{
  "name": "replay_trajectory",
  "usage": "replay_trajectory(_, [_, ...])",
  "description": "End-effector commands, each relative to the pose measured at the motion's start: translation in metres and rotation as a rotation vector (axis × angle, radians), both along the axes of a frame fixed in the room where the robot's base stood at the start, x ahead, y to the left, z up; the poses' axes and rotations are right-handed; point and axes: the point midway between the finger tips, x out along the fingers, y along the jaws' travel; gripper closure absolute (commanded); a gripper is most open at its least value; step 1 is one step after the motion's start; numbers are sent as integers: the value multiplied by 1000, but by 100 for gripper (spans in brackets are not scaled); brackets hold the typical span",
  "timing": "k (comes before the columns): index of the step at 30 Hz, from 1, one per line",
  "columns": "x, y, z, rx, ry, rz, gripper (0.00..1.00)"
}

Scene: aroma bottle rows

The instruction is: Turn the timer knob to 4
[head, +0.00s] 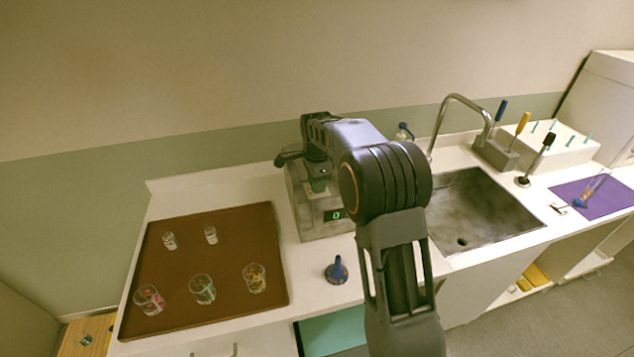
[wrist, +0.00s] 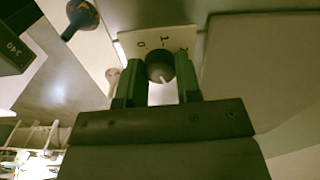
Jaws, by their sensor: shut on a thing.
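The timer knob (wrist: 158,66) is dark and round with a pale pointer line, in the wrist view. It sits at a white dial plate (wrist: 178,38) with a few dark marks; I make out what look like 0 and 1. My gripper (wrist: 159,84) is shut on the knob, one finger on each side. The pointer's exact setting is unclear. In the head view my gripper (head: 317,172) is at the grey machine (head: 317,222), whose green display (head: 336,214) reads 0. The knob cannot be made out there.
A brown tray (head: 215,285) with several small glasses lies to the left. A blue funnel-shaped thing (head: 336,270) stands in front of the machine. The sink (head: 480,215), a tool block (head: 495,155) and a purple mat (head: 600,205) are to the right.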

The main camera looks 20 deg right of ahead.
Motion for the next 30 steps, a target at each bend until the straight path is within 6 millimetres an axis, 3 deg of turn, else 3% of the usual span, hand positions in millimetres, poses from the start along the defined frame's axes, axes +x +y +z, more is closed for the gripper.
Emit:
replay_trajectory(14, [0, 0, 1, 0, -3, -10, 92])
replay_trajectory(15, [0, 0, 1, 0, -3, -10, 65])
replay_trajectory(21, [0, 0, 1, 0, -2, -10, 46])
replay_trajectory(30, [0, 0, 2, 0, -1, -10, 43])
